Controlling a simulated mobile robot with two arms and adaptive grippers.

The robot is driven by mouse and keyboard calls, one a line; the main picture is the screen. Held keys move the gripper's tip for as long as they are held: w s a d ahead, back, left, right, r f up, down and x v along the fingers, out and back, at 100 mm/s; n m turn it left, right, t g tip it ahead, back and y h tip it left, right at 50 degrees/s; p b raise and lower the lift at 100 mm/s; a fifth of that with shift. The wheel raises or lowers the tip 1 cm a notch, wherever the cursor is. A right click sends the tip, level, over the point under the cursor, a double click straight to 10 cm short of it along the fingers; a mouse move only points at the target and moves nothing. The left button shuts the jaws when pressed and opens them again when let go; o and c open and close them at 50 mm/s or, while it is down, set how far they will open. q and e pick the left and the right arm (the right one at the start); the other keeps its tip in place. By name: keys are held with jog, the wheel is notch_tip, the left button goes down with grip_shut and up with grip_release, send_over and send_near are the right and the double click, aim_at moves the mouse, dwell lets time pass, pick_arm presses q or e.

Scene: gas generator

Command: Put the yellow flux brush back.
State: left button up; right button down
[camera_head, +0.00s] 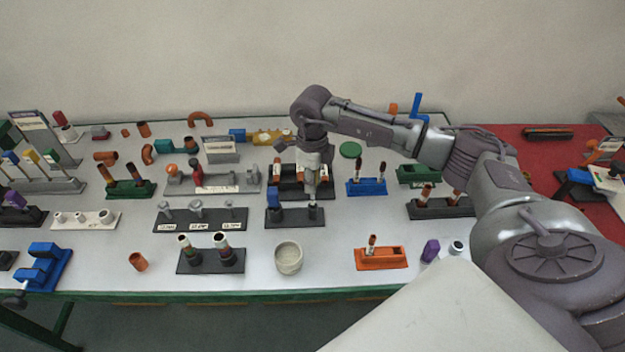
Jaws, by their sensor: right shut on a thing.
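My right gripper (312,168) points down over a black holder (290,194) at the middle of the table. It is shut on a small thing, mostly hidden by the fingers. I cannot make out its colour, or whether it touches the holder. Orange-brown pieces stand on either side of the fingers in this holder. I cannot pick out a yellow flux brush for sure. An orange holder (381,261) at the front right has one brush-like piece (372,243) upright in it. A blue holder (367,188) has two upright pieces. My left gripper is not in view.
A black stand with a blue block (274,208) is just in front of my gripper. A beige cup (289,257) stands nearer the front edge. A green holder (418,175) and a yellow block (267,137) are close by. Open table lies between the cup and the orange holder.

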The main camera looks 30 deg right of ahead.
aim_at(313, 198)
jog(key=shift+f, duration=0.2)
jog(key=shift+f+b, duration=2.2)
jog(key=shift+f, duration=0.4)
jog(key=c, duration=0.9)
grip_release()
jog(key=shift+r, duration=0.1)
